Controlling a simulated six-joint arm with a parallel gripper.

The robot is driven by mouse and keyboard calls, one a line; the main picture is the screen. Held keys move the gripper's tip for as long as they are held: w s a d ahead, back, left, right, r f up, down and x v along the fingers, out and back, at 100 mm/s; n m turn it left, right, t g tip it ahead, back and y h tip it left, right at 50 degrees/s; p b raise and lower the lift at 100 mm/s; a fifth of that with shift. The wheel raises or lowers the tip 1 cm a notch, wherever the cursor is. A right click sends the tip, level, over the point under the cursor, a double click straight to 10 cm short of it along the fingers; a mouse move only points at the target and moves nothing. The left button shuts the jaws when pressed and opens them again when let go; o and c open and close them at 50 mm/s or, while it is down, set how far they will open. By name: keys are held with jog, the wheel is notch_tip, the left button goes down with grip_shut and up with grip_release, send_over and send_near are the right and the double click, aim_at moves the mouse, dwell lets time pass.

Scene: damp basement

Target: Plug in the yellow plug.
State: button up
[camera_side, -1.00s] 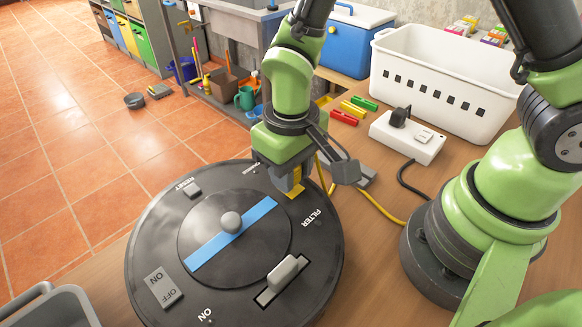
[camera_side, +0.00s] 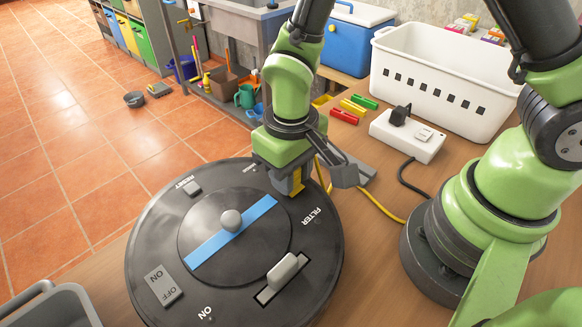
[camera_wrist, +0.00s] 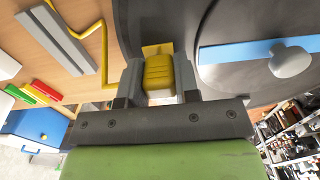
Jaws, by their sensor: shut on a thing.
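My gripper (camera_side: 292,184) is shut on the yellow plug (camera_wrist: 159,72) above the rim of a round dark panel (camera_side: 160,235), near the FILTER label. The plug sits between both fingers in the wrist view; in the side view (camera_side: 297,183) only a sliver shows. A flat yellow patch (camera_wrist: 156,48) lies just beyond the plug at the panel's edge. I cannot tell whether the plug touches it or is seated in anything. A yellow cord (camera_side: 380,208) runs over the wooden table.
The panel carries a blue bar (camera_side: 205,250) with a knob and a raised grey lever (camera_side: 283,271). A white power strip (camera_side: 406,137) with a black plug (camera_side: 399,115) stands behind right, before a white basket (camera_side: 490,107). Red, yellow and green pieces lie beside it.

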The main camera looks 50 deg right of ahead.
jog(key=shift+f, duration=0.2)
jog(key=o, duration=0.9)
jog(key=shift+o, duration=0.2)
notch_tip(320, 180, up, 10)
jog(key=shift+r, duration=0.1)
jog(key=s+d+r+m+t+y, duration=0.2)
jog(key=s+d+r+m+t, duration=0.2)
jog(key=r, duration=0.9)
jog(key=s+d+t, duration=0.3)
jog(key=s+d, duration=0.2)
jog(key=s, duration=0.1)
jog(key=shift+s, duration=0.35)
